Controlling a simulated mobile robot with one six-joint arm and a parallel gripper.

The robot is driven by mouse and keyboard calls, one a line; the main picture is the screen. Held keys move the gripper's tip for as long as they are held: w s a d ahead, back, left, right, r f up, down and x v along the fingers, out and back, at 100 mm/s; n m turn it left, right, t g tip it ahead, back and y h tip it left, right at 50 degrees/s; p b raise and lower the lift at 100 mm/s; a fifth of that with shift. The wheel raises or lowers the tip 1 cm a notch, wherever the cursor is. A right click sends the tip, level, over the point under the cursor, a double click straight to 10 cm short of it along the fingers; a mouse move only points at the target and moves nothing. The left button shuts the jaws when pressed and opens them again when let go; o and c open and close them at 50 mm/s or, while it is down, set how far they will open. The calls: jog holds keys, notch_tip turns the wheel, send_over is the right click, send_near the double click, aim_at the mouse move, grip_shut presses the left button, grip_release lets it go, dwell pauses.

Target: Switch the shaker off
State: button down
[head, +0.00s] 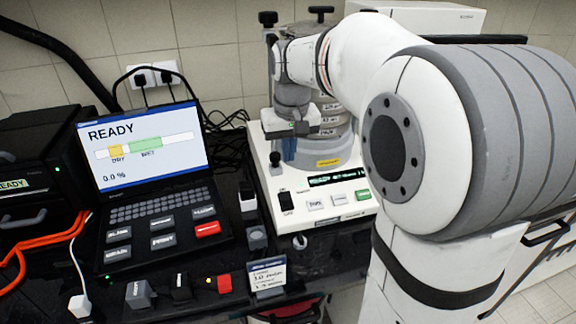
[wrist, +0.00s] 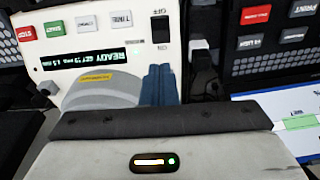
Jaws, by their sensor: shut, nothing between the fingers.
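The shaker (head: 300,222) stands right of the laptop, a white base with a grey round column foot. Its black rocker switch (head: 286,201) is at the left of the front panel. It also shows in the wrist view (wrist: 160,29), upside down, with ON and OFF marks; which side is pressed I cannot tell. The lit display (wrist: 85,60) reads READY. My gripper (head: 275,161) is shut and empty, pointing down above and behind the switch, apart from it. In the wrist view its blue-grey fingers (wrist: 158,70) are together, short of the switch.
The panel also has a green START button (wrist: 47,87), a red button (wrist: 27,34) and pale buttons. A laptop (head: 155,225) showing READY stands at left. A small card stand (head: 267,279) and several small items lie in front. My arm hides the shaker's right side.

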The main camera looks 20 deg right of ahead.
jog(key=shift+r, duration=0.4)
jog(key=s+f, duration=0.4)
jog(key=s, duration=0.6)
jog(key=s+a+f+t, duration=0.1)
jog(key=s+f, duration=0.4)
jog(key=s, duration=0.5)
jog(key=shift+s, duration=0.2)
jog(key=shift+s+a, duration=0.1)
